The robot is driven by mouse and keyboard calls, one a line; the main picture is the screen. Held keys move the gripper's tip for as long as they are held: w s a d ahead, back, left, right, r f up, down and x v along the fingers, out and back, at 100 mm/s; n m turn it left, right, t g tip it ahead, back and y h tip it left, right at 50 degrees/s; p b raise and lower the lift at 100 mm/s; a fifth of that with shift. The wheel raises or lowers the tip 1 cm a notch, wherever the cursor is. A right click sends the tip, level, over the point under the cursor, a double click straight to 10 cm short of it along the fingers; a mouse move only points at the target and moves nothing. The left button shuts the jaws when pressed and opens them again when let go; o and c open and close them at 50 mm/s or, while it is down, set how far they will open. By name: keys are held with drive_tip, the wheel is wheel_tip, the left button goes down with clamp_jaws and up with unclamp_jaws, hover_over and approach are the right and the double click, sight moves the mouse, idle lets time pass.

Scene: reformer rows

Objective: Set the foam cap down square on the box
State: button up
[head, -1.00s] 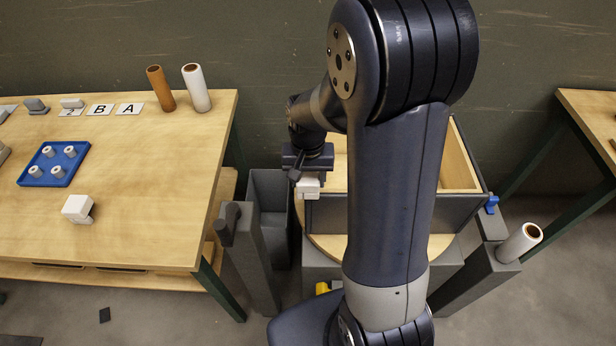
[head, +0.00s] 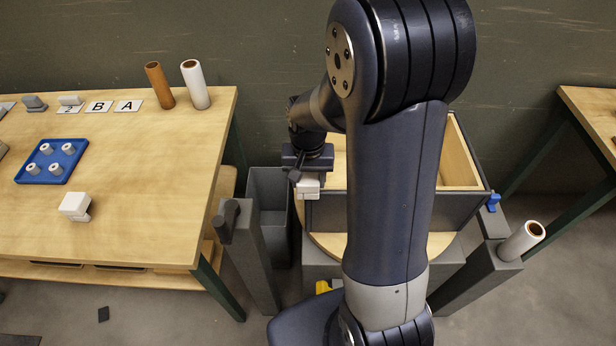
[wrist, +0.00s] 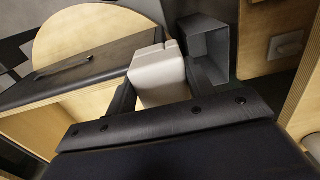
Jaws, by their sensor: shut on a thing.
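The foam cap (wrist: 157,77) is an off-white block with a notch in its edge. My gripper (head: 308,176) is shut on it, with a dark finger on either side in the wrist view. In the head view the foam cap (head: 309,191) is at the near left corner of the box (head: 328,213), which has dark outer walls and pale wood inside. The dark rim of the box (wrist: 95,62) runs beside the cap in the wrist view. I cannot tell whether the cap touches the box. My arm hides the middle of the box.
The box stands on a round wooden plate (head: 325,245). A grey open bin (head: 268,187) and a grey post (head: 258,270) stand close on the left. The left table (head: 150,200) holds another white block (head: 74,206), a blue tray (head: 30,178) and two tubes.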

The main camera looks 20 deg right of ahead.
sight(308, 178)
drive_tip(key=shift+f+b, duration=0.9)
drive_tip(key=shift+f, duration=0.35)
drive_tip(key=o, duration=1)
drive_tip(key=shift+o, duration=0.2)
drive_tip(key=shift+r, duration=0.15)
wheel_tip(308, 178, up, 11)
drive_tip(key=shift+f+p, duration=0.2)
drive_tip(key=shift+p, duration=0.1)
